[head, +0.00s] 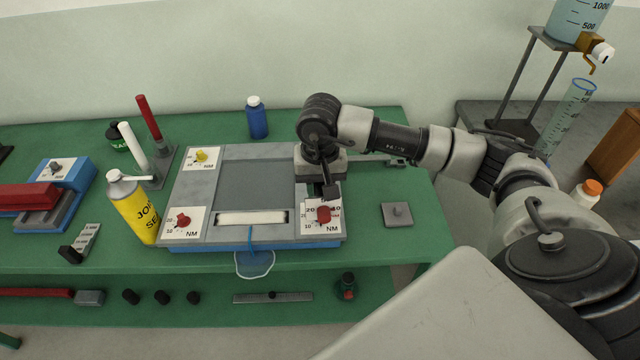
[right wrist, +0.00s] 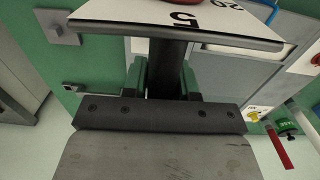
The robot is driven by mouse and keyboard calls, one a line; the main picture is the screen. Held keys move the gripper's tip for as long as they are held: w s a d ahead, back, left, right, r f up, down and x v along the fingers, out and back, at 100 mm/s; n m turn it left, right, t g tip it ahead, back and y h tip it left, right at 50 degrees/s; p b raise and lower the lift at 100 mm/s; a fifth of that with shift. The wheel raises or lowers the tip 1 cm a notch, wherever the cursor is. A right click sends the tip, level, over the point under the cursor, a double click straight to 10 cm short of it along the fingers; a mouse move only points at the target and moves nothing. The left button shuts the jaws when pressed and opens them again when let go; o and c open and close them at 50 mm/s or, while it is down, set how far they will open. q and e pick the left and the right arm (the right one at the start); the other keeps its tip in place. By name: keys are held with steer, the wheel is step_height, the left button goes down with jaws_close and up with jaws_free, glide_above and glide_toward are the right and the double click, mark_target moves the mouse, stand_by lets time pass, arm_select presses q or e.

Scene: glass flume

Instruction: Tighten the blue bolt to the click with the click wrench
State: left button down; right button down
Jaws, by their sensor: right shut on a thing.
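My right gripper (head: 328,188) points down over the right side of the grey plate. It is shut on a dark upright shaft, which also shows between the fingers in the right wrist view (right wrist: 165,70). A white dial card with a red part (right wrist: 235,22) is at the far end of this shaft in that view. In the head view a red knob (head: 323,214) sits on overlapping white dial cards just in front of the gripper. I cannot tell whether the held shaft is the click wrench. No blue bolt can be made out. My left gripper is not in view.
The grey plate (head: 225,234) also bears a yellow knob (head: 201,155) and another red knob (head: 182,221). A yellow can (head: 136,210), a red and a white handle, and a blue bottle (head: 257,120) stand around it.

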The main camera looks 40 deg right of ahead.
steer(key=shift+m+b, duration=0.3)
steer(key=shift+m, duration=0.8)
steer(key=shift+m+b, duration=0.3)
steer(key=shift+m, duration=0.9)
steer(key=shift+m, duration=0.6)
steer(key=shift+m+b, duration=0.3)
steer(key=shift+m, duration=0.2)
